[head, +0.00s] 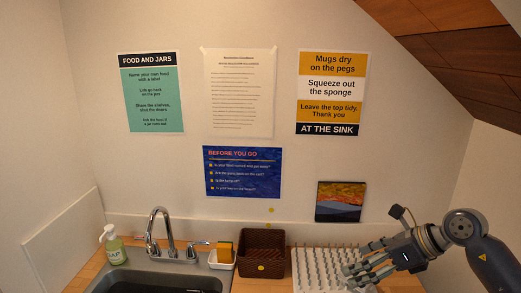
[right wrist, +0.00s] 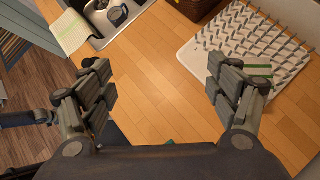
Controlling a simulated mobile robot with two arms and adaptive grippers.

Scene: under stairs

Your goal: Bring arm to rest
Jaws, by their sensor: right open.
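My right gripper (head: 362,270) shows at the lower right in the head view, over the white peg rack (head: 310,268). In the right wrist view its two fingers (right wrist: 160,90) are wide apart, with only bare wooden counter (right wrist: 150,70) seen between them. It holds nothing. My right arm (head: 478,242) comes in from the right edge. My left gripper is not in the head view.
A sink with a tap (head: 160,232), a soap bottle (head: 113,246), a sponge (head: 225,252) in a white holder and a brown basket (head: 261,255) line the back of the counter. A striped cloth (right wrist: 70,32) lies by the sink. The sloping wooden ceiling (head: 460,60) is at upper right.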

